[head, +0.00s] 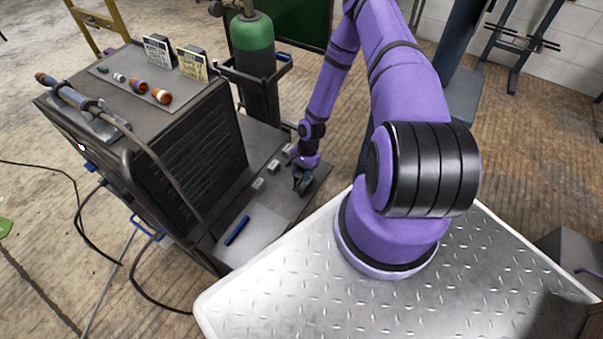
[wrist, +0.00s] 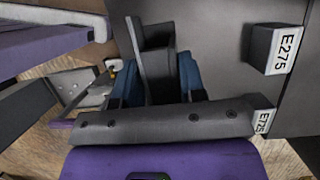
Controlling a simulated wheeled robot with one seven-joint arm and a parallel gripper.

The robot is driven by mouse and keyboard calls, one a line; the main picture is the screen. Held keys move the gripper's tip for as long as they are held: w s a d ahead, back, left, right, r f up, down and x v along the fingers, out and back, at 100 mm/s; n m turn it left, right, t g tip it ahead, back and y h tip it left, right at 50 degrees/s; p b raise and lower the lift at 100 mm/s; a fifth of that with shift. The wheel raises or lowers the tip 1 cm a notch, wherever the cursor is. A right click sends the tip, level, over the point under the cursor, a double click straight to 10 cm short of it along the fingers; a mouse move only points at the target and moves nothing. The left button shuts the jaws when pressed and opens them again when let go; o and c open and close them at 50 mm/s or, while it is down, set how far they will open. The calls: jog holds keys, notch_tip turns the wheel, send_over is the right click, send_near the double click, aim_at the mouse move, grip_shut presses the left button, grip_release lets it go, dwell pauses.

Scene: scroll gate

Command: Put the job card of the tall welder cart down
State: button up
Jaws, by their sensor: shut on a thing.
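The tall welder cart (head: 190,125) stands at the left, with a white card (head: 158,51) and a yellow card (head: 192,64) upright on its top. My gripper (head: 302,184) is low over the cart's lower deck, well away from both cards. In the wrist view, my gripper (wrist: 160,88) is shut on a dark grey piece (wrist: 155,48) between its blue pads. The piece has a thin upright plate; no writing shows on it, so I cannot tell whether it is a job card. Whether it touches the deck is unclear.
Small labelled blocks line the deck beside my gripper; one reads E275 (wrist: 283,50). A pale plate with a blue rod (head: 237,230) lies nearer. A green gas cylinder (head: 252,45) stands behind. Orange parts (head: 160,95) and a torch (head: 80,100) lie on the cart top.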

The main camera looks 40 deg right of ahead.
jog(key=o, duration=0.9)
jog(key=shift+f, duration=0.1)
jog(key=w+d+r+n+h, duration=0.2)
jog(key=w+d+r, duration=0.1)
jog(key=r, duration=1.1)
jog(key=w+d+r+n+h, duration=0.1)
jog(key=w+d+r+n, duration=0.1)
jog(key=r, duration=1.3)
jog(key=s+a+r+n+t+h, duration=0.1)
jog(key=a+r+n+t+h, duration=0.2)
jog(key=r, duration=1.5)
jog(key=s+a+r+n+t, duration=0.1)
jog(key=s+a+r+n, duration=0.1)
jog(key=s+a+r, duration=0.2)
jog(key=s+a+r+n+t+y, duration=0.1)
jog(key=s+a+r, duration=0.3)
jog(key=s+r, duration=0.6)
jog(key=s+a+r+n+t, duration=0.2)
jog(key=s+a+r+n, duration=0.2)
jog(key=s+r, duration=0.3)
jog(key=shift+s+a+r+y, duration=0.25)
jog(key=shift+s+a+y, duration=0.2)
jog(key=shift+s, duration=0.35)
